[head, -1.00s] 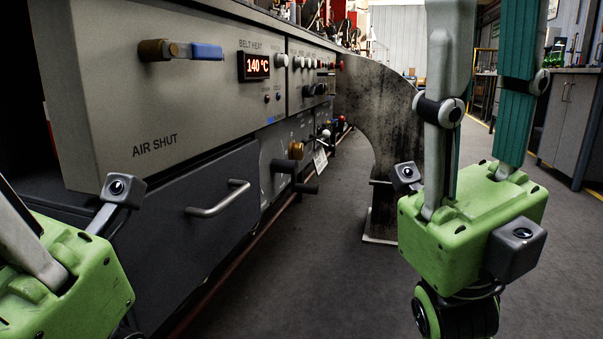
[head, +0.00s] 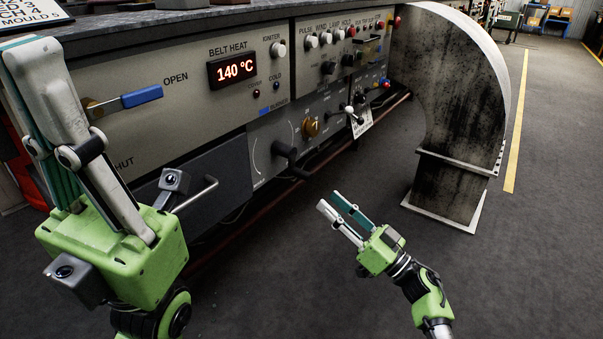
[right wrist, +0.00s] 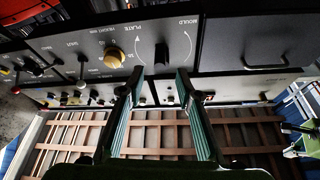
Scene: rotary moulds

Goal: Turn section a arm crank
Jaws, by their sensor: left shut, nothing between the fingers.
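A black crank handle (head: 290,155) sticks out of the grey lower panel, beside a curved arrow, in the head view. In the upside-down right wrist view the crank (right wrist: 162,58) shows beyond the fingers, between the PLATE and MOULD arrows. My right gripper (head: 330,201) is open and empty over the floor, its fingers pointing up and left toward the panel. In the right wrist view the right gripper (right wrist: 158,82) has a clear gap, with the crank apart from the fingers. My left gripper (head: 28,52) is shut and empty at the left, fingers up, in front of the cabinet.
A brass knob (head: 309,127) sits beside the crank. A blue valve lever (head: 141,96) sticks out near my left gripper. A drawer with a bar handle (head: 196,194) is below. A curved, stained metal duct (head: 455,110) stands at the right. The floor before the panel is clear.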

